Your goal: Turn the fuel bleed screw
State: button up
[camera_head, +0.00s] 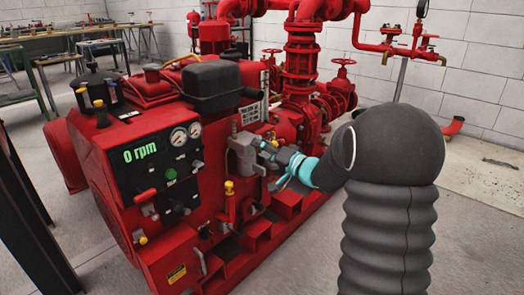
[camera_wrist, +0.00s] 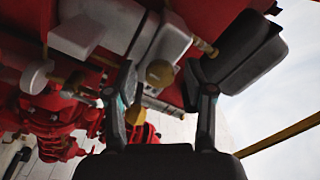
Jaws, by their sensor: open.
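My gripper (camera_head: 264,150) is at the grey metal filter housing (camera_head: 243,153) on the side of the red pumpset. In the wrist view, my gripper (camera_wrist: 160,78) is open, with one finger on each side of a small round brass knob (camera_wrist: 159,72). This knob may be the fuel bleed screw, but I cannot tell for sure. It appears between the fingertips, and no contact is clear. A second yellow-brass knob (camera_wrist: 135,115) shows lower, close to the left finger. In the head view my gripper hides the screw area.
The control panel (camera_head: 158,160) with gauges and a "0 rpm" display is left of my gripper. Red pipes and valves (camera_head: 303,60) stand behind it. A yellow-topped red fitting (camera_head: 229,188) is just below the housing. The floor at right is mostly free.

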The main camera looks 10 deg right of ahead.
grip_shut()
jog(key=n+b, duration=0.1)
jog(key=n, duration=0.3)
jog(key=shift+f+n, duration=0.1)
jog(key=shift+n, duration=0.3)
jog(key=n+b, duration=0.1)
jog(key=n, duration=0.4)
jog(key=shift+s+n, duration=0.1)
jog(key=shift+n, duration=0.2)
jog(key=n, duration=0.4)
jog(key=shift+n+b, duration=0.3)
jog(key=n, duration=0.4)
jog(key=shift+n, duration=0.3)
jog(key=shift+a, duration=0.1)
